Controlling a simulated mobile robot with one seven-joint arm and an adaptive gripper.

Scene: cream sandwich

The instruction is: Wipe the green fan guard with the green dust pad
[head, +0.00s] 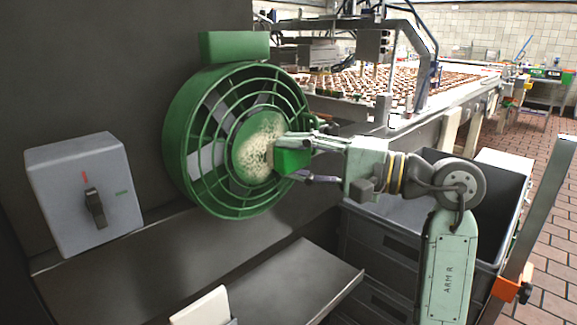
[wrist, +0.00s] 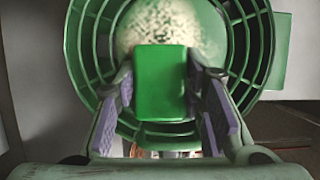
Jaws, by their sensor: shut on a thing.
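The green fan guard (head: 212,157) is a round ribbed cage on the dark wall, left of centre in the head view. Its green centre disc carries a pale speckled patch of dust (head: 258,139). The guard also shows in the wrist view (wrist: 251,45), with the dusty disc at the top. My gripper (head: 300,158) is in front of the guard's right side, shut on the green dust pad (head: 290,161). In the wrist view the pad (wrist: 161,82) is a green block between the purple-lined fingers, in front of the disc's lower part. Whether it touches the disc I cannot tell.
A grey switch box (head: 82,190) with a black knob is on the left. A dark metal shelf (head: 285,280) lies below the fan. A grey crate (head: 405,245) stands under my arm. A conveyor line (head: 400,85) with small brown pieces runs behind.

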